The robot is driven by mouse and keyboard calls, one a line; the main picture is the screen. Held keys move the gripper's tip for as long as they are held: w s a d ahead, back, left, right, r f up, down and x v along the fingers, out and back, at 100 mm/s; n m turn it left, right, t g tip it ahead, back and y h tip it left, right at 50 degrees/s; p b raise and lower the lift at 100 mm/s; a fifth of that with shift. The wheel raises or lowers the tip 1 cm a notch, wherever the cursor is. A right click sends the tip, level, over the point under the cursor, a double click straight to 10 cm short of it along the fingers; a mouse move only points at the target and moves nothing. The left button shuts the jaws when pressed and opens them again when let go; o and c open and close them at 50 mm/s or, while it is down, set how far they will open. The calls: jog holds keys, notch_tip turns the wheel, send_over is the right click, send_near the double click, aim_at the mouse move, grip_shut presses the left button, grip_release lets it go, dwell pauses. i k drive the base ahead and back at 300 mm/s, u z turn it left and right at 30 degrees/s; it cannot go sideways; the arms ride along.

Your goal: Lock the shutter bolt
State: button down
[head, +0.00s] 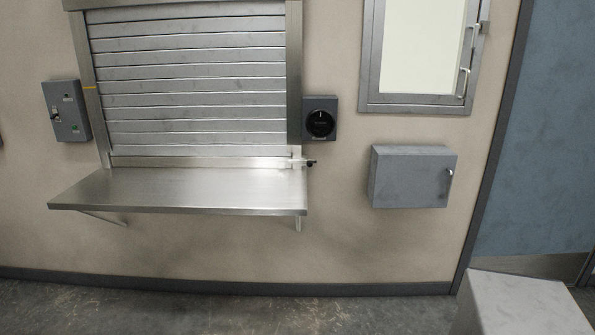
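The metal roller shutter (190,85) is down, and its bottom bar (200,162) sits at the back of the steel counter shelf (180,192). The shutter bolt (298,162) is a small pale fitting at the shutter's lower right corner, by the right frame post. Its black knob (311,163) sticks out to the right of the post. It is too small to tell whether the bolt is slid into its keeper. My gripper is not in view.
A dark box with a round dial (320,119) is just above the bolt. A grey switch box (68,110) is left of the shutter. A grey wall cabinet (412,177) and a framed window (419,50) are at right. A grey block (525,300) fills the lower right. The floor before the counter looks clear.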

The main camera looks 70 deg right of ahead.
aim_at(310, 162)
jog(key=u, duration=0.3)
jog(key=k, duration=1.45)
jog(key=z, duration=1.15)
jog(key=i, duration=0.4)
jog(key=u, duration=0.25)
